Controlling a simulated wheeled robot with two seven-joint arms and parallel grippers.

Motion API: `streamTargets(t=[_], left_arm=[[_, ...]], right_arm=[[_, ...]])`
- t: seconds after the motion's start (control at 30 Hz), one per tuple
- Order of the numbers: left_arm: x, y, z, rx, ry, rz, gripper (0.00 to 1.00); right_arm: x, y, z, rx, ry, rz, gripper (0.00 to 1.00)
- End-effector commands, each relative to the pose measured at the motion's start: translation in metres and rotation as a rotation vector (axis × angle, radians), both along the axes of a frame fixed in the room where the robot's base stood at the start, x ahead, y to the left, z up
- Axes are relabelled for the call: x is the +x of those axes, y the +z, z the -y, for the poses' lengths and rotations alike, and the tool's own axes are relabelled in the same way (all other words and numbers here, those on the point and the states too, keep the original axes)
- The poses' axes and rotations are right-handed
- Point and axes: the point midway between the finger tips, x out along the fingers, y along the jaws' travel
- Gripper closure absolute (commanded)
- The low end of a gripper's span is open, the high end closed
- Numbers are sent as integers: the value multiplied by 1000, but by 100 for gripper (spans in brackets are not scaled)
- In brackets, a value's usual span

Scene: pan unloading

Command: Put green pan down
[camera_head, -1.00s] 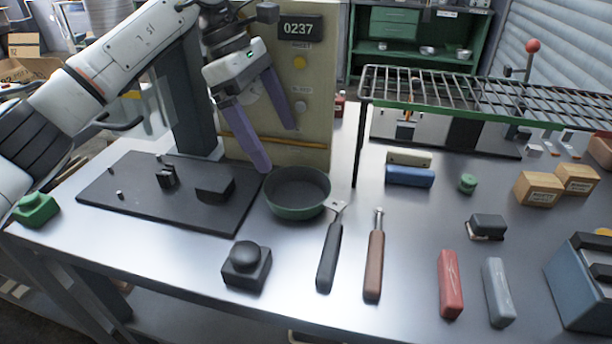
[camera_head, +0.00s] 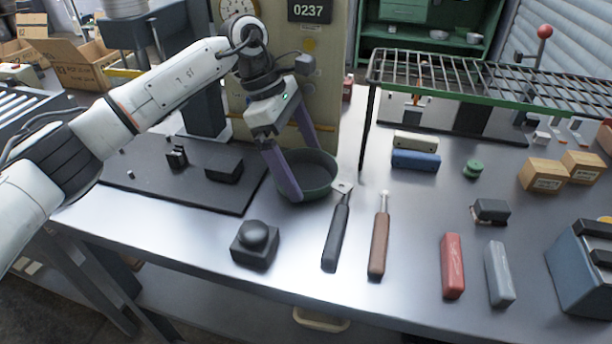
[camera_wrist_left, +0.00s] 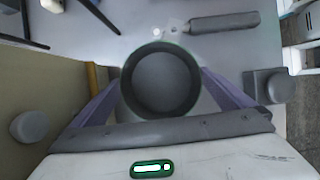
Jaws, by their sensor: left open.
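The green pan (camera_head: 318,186) is a round dark-green pan resting on the metal table, just right of the black base plate. It also shows in the left wrist view (camera_wrist_left: 161,80), centred between my fingers. My left gripper (camera_head: 306,172) is open, with its two purple fingers spread low around the pan. One finger crosses in front of the pan's left side in the head view, and the other is behind it. I cannot tell whether the fingers touch the rim. My right gripper is not in view.
A black button box (camera_head: 255,246) stands in front of the pan. A black-handled tool (camera_head: 336,232) and a brown-handled tool (camera_head: 379,240) lie to its right. A wire rack (camera_head: 490,85) stands at back right, and a beige control cabinet (camera_head: 345,60) behind the pan.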

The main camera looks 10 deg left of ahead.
Motion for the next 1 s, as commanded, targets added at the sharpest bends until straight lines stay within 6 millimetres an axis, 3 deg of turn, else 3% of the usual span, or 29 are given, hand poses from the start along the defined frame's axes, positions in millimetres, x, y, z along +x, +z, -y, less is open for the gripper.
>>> streamTargets(t=[0.03,0.3,0.7,1.0], left_arm=[[0,0,0,0,0,0,0],[0,2,1,-2,0,2,44],[-4,11,1,-2,-2,6,44],[-3,64,1,-2,-2,7,44]], right_arm=[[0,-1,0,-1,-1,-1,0],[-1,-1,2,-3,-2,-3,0],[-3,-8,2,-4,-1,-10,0],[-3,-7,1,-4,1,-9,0]])
